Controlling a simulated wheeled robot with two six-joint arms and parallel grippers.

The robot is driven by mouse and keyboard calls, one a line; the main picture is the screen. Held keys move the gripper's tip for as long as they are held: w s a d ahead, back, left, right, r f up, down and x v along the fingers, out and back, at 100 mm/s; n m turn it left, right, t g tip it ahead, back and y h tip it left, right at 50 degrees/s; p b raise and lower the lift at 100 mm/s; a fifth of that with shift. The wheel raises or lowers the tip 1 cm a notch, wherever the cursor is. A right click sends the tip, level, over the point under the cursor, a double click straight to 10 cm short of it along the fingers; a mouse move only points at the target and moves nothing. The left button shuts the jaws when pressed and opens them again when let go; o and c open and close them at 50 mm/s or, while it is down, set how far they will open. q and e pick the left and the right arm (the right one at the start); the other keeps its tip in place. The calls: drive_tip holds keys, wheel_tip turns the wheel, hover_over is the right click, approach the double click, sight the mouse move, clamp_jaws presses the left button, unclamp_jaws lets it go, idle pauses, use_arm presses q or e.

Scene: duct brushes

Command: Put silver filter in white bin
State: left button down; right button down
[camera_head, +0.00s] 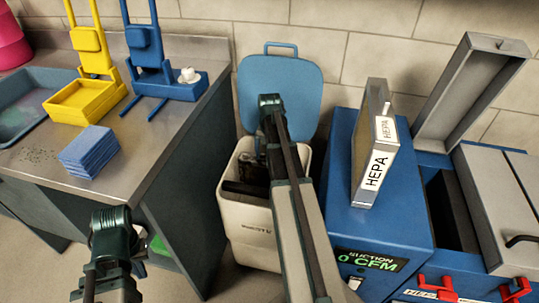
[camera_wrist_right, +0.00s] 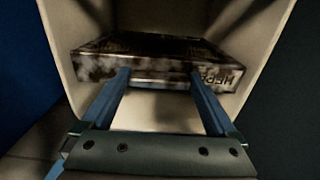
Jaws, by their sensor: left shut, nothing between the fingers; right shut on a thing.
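The white bin (camera_head: 245,225) stands on the floor between the counter and the blue machine, its blue lid (camera_head: 300,85) raised. My right arm reaches over it from the front. In the right wrist view, my right gripper (camera_wrist_right: 158,75) is shut on the silver filter (camera_wrist_right: 150,68), a flat, dirt-smudged block with HEPA lettering. The filter is between the bin's pale walls (camera_wrist_right: 60,40); whether it touches the bottom cannot be told. In the head view a dark shape shows inside the bin beside my arm. My left gripper (camera_head: 138,266) is shut and empty, at lower left before the counter.
A clean-looking HEPA filter (camera_head: 376,150) stands upright on the blue suction machine (camera_head: 345,225). An open grey lid (camera_head: 470,90) rises at the right. The counter (camera_head: 165,130) holds a blue stack (camera_head: 90,150), yellow and blue stands, and a tray (camera_head: 30,100).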

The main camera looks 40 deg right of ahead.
wheel_tip(320, 180, down, 8)
drive_tip(key=b, duration=0.7)
drive_tip(key=shift+r, duration=0.1)
idle(0.4)
unclamp_jaws()
drive_tip(key=shift+r, duration=0.1)
wheel_tip(320, 180, up, 18)
drive_tip(key=p, duration=1.8)
drive_tip(key=shift+r, duration=0.25)
